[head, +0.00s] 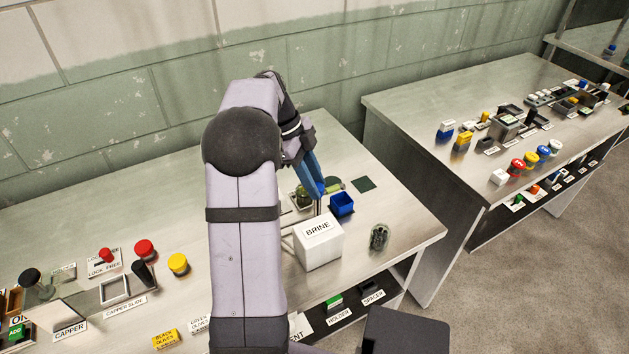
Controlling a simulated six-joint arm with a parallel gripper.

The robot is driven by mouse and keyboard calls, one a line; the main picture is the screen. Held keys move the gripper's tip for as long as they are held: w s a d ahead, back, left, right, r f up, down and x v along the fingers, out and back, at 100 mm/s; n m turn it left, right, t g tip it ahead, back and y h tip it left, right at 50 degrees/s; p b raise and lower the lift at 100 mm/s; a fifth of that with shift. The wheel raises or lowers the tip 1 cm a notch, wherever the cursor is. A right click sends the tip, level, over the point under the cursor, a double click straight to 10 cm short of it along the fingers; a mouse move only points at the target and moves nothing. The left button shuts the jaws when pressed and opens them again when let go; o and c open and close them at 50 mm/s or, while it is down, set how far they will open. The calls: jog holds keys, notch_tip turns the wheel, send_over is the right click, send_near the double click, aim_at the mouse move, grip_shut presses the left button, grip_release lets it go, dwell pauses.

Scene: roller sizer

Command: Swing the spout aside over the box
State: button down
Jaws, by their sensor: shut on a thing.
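My gripper (319,192) has blue fingers that point down behind the white BRINE block (318,243). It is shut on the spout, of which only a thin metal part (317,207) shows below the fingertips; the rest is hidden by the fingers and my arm. A small open blue box (342,205) stands just right of the fingertips, behind the BRINE block. I cannot tell whether the spout is over the box.
A dark green jar (302,198) stands left of the fingers, and a glass jar (379,238) stands near the table's right front edge. A flat dark green pad (363,184) lies behind the blue box. Buttons and a capper slide (115,288) are at the left. A second bench (420,105) stands to the right.

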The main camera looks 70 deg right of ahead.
jog(key=c, duration=1.5)
grip_release()
jog(key=shift+o, duration=0.2)
jog(key=v, duration=0.7)
jog(key=shift+r, duration=0.2)
